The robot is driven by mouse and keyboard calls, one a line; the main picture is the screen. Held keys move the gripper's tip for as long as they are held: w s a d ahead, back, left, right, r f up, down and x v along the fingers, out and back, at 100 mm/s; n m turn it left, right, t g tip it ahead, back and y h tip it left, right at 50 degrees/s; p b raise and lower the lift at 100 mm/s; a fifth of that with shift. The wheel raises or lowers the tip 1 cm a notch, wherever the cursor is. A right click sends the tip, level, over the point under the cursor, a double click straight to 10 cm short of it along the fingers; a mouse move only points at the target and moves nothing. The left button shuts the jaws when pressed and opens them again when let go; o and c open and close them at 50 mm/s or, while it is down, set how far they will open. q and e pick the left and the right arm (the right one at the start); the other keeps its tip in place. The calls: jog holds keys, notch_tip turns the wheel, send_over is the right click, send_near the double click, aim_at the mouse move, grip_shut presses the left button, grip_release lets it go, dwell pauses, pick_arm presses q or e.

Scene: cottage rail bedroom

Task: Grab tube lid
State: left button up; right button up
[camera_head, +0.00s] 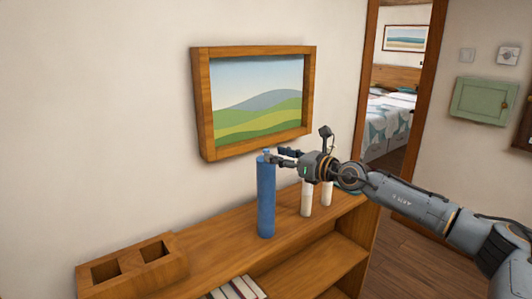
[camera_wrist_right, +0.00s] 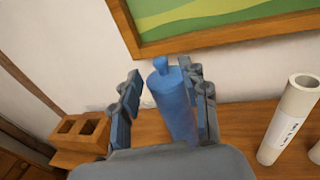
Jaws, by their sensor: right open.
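A tall blue tube (camera_head: 266,203) stands upright on the wooden shelf top. Its blue lid (camera_head: 267,154), with a small knob, is on its top end. In the right wrist view the lid (camera_wrist_right: 163,73) and tube (camera_wrist_right: 177,118) sit between the two fingers. My right gripper (camera_head: 276,157) is open at the height of the lid, reaching in from the right. In the right wrist view my right gripper (camera_wrist_right: 165,95) has a finger on each side of the tube's top; I cannot tell if either touches. My left gripper is not in view.
A wooden block with two square holes (camera_head: 133,268) sits on the shelf (camera_head: 225,247) at the left. White tubes (camera_head: 307,199) stand to the right of the blue one, below my arm. A framed picture (camera_head: 200,105) hangs on the wall behind.

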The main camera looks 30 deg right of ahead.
aim_at(267, 149)
jog(key=p+x, duration=0.1)
jog(key=x, duration=0.1)
jog(key=p+x, duration=0.1)
jog(key=x, duration=0.2)
jog(key=shift+w+f, duration=0.1)
jog(key=shift+f, duration=0.15)
jog(key=shift+d, duration=0.1)
jog(key=shift+c, duration=1.1)
grip_shut()
